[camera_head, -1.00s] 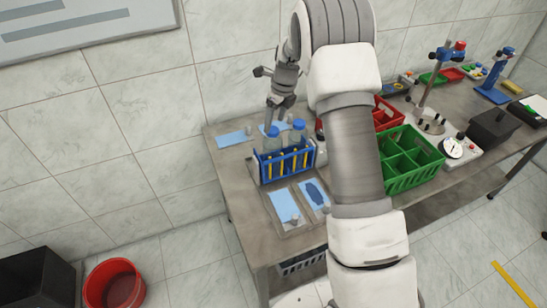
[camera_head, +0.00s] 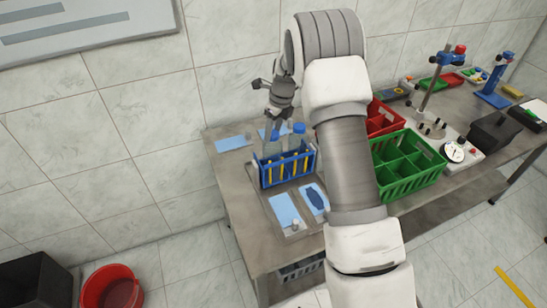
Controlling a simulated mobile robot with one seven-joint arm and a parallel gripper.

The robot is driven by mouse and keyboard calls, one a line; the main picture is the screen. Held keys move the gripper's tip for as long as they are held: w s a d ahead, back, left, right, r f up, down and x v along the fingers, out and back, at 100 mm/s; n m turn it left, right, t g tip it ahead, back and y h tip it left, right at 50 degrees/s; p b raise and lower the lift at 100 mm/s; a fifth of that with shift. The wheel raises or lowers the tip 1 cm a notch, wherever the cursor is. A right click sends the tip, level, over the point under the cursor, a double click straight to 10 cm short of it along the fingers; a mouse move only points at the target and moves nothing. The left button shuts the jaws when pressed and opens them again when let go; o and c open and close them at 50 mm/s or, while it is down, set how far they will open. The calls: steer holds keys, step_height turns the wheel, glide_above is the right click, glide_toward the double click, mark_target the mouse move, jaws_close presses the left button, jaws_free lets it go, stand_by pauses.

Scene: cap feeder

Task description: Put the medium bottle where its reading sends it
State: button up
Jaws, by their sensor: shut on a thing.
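Two clear bottles with blue caps stand at the blue rack (camera_head: 287,170), which has yellow strips along its front. The right bottle (camera_head: 298,130) shows its cap free of my gripper. My gripper (camera_head: 273,126) points down over the left bottle (camera_head: 268,149) and is shut on it near the top. Its cap is mostly hidden by the fingers. The rack hides the lower parts of both bottles. I cannot tell from this view which bottle is the medium one, and no reading is legible.
A green divided crate (camera_head: 408,183) and a red crate (camera_head: 372,128) stand right of my arm. A dial device (camera_head: 455,152), a dark box (camera_head: 492,128) and stands are farther right. Blue pads (camera_head: 285,210) lie before the rack. A red bucket (camera_head: 92,292) is on the floor.

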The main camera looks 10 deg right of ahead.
steer(key=shift+w+r+p, duration=0.25)
steer(key=shift+r+p, duration=0.05)
steer(key=shift+r, duration=0.1)
steer(key=w+a+p+v, duration=0.1)
steer(key=w+p+v, duration=0.1)
steer(key=p+v, duration=0.6)
steer(key=shift+a+v, duration=0.35)
steer(key=shift+v, duration=2.15)
steer(key=shift+a, duration=0.1)
